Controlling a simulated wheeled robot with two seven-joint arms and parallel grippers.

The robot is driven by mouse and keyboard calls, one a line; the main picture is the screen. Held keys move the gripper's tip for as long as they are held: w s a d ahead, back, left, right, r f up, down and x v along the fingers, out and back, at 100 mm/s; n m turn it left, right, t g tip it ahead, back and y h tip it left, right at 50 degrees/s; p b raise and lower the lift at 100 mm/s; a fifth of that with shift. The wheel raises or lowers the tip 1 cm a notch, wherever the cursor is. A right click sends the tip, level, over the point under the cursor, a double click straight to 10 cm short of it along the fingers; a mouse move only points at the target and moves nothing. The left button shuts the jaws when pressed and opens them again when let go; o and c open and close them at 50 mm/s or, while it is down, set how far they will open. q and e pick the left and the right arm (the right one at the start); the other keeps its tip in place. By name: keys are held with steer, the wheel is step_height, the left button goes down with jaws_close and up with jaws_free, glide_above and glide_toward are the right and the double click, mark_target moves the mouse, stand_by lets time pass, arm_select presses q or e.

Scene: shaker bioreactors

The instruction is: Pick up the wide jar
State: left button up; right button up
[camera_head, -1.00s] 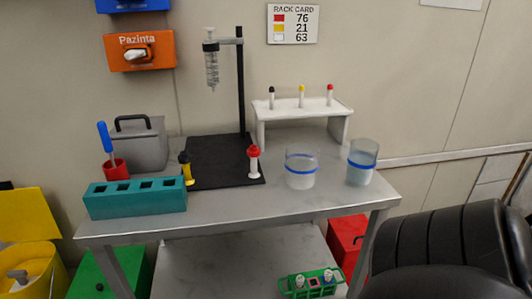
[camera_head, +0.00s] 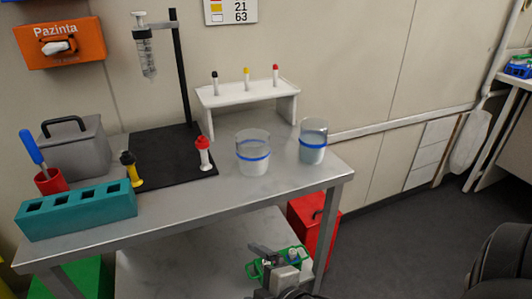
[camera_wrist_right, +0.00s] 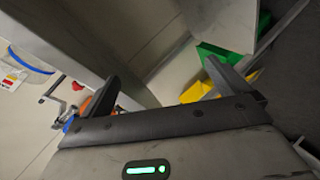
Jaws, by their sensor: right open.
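The wide jar (camera_head: 252,160) is clear, with a blue band and pale contents. It stands upright on the grey table's right half, left of a narrower, similar jar (camera_head: 313,141). My right gripper (camera_head: 272,262) is low at the bottom of the head view, below the tabletop's front edge and apart from the wide jar. In the right wrist view its two fingers (camera_wrist_right: 163,85) are spread with nothing between them. My left gripper is not in view.
The table (camera_head: 205,210) also holds a white rack (camera_head: 245,95), a syringe stand (camera_head: 182,75), a red-capped piece (camera_head: 203,155) and a teal block (camera_head: 75,212). A red box (camera_head: 312,222) stands beneath.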

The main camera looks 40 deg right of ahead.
steer(key=w+d+r+n+t+h, duration=0.25)
steer(key=d+r+n, duration=0.25)
steer(key=r+n, duration=0.3)
steer(key=n+t+h+p, duration=0.1)
steer(key=n+t+h, duration=0.1)
steer(key=n, duration=0.9)
glide_toward(260, 159)
steer(key=shift+n, duration=0.4)
steer(key=p+x, duration=0.1)
steer(key=x, duration=0.6)
steer(key=shift+w, duration=0.35)
steer(key=shift+p+x, duration=0.3)
steer(key=shift+x, duration=3)
steer(key=c, duration=1.2)
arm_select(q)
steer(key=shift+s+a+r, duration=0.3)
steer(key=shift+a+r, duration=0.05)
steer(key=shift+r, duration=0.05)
arm_select(e)
steer(key=shift+o, duration=0.2)
